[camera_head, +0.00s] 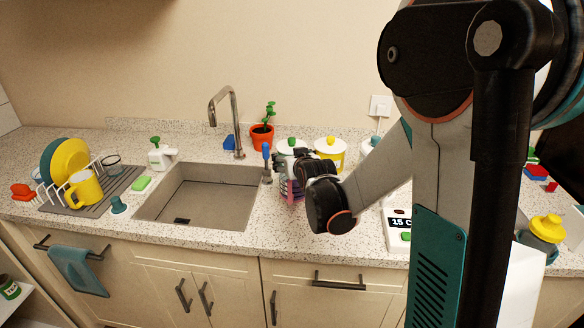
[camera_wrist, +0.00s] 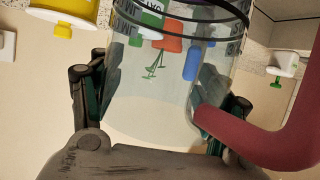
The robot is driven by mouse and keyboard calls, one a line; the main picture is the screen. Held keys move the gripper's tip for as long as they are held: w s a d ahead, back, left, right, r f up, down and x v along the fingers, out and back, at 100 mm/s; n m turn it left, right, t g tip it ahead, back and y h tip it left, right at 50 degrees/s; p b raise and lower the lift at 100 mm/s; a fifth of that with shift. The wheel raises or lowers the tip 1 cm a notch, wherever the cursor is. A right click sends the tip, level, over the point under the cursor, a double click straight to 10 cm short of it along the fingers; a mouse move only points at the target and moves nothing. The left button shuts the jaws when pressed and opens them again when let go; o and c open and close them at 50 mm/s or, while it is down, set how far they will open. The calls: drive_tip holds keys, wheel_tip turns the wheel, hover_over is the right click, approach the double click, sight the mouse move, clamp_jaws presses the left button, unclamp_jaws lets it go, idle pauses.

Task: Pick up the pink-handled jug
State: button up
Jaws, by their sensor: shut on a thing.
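The pink-handled jug (camera_head: 291,191) is on or just above the counter, right of the sink, mostly hidden behind my gripper (camera_head: 298,166) in the head view. In the wrist view the clear jug (camera_wrist: 150,100) has a dark band near its edge. Its handle (camera_wrist: 280,140) is dull pink and sticks out to the right. My gripper (camera_wrist: 165,110) is shut on the jug body, with one dark finger on each side of it. I cannot tell whether the jug's base touches the counter.
The sink (camera_head: 208,198) with its tap (camera_head: 235,120) is left of the jug. Behind stand an orange plant pot (camera_head: 262,136), a blue-handled brush (camera_head: 266,160) and a yellow-banded canister (camera_head: 330,152). A scale (camera_head: 397,230) is to the right. A dish rack with a yellow mug (camera_head: 85,189) is far left.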

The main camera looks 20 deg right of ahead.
wheel_tip(320, 180, up, 15)
drive_tip(key=p, duration=0.4)
